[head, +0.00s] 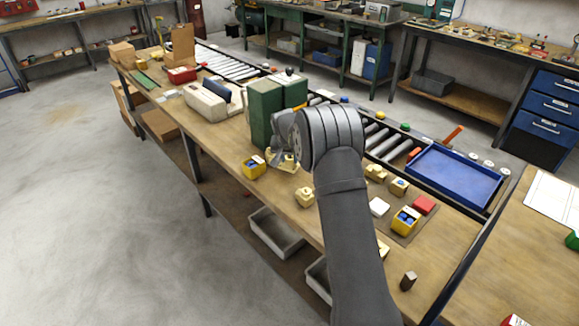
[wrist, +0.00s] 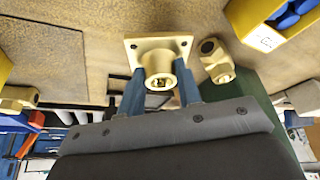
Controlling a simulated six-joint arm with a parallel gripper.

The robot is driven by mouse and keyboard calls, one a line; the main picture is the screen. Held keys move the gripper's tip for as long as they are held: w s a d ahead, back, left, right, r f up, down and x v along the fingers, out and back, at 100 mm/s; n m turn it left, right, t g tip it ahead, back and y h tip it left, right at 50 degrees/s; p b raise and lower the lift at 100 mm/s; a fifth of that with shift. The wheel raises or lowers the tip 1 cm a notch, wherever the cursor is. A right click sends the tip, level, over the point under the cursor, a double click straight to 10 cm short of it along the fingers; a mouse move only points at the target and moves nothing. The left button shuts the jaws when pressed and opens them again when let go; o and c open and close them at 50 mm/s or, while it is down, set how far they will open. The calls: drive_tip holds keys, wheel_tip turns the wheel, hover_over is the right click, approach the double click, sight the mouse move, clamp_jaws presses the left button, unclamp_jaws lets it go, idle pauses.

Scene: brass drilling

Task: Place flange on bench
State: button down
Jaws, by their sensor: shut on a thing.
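The brass flange (head: 286,166) has a square plate with corner holes and a round hub. It also shows in the wrist view (wrist: 158,52), where the two blue fingers of my gripper (wrist: 160,82) are shut on either side of its hub. In the head view my gripper (head: 284,151) is at the bench, beside the green block and mostly hidden by my arm. The plate is close to the wooden bench top (head: 225,135); I cannot tell whether it touches.
A green block (head: 261,112) stands close behind my gripper. A yellow box (head: 254,167) lies left of it, and a brass fitting (head: 305,196) nearer the front edge. A blue tray (head: 455,176) and rollers (head: 390,148) lie to the right. Bare wood shows around the yellow box.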

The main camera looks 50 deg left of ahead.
sight(289, 163)
drive_tip(key=shift+f, duration=1.75)
drive_tip(key=shift+f, duration=0.1)
drive_tip(key=shift+f, duration=0.1)
drive_tip(key=c, duration=1)
unclamp_jaws()
drive_tip(key=shift+c, duration=0.2)
drive_tip(key=v, duration=1.2)
